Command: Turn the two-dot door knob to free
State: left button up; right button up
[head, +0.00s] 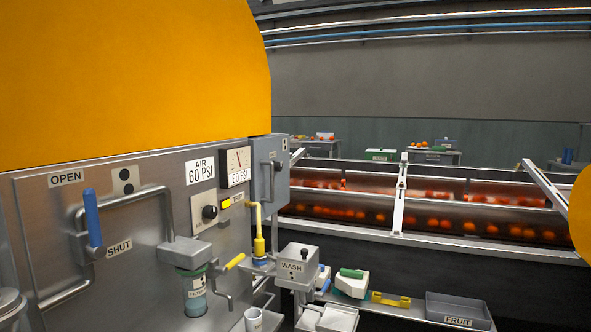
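Neither of my grippers is in view.
A blue lever (93,218) stands upright on a pipe by the SHUT label (119,248). A filter bowl (191,282) and yellow-handled valves (234,262) jut from the panel. A WASH box (296,268) and FRUIT tray (459,309) are right.

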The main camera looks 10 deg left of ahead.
aim_at(278, 165)
jog(key=i+l, duration=0.4)
jog(key=i+l+u, duration=0.1)
jog(key=i+l, duration=0.3)
jog(key=l, duration=0.2)
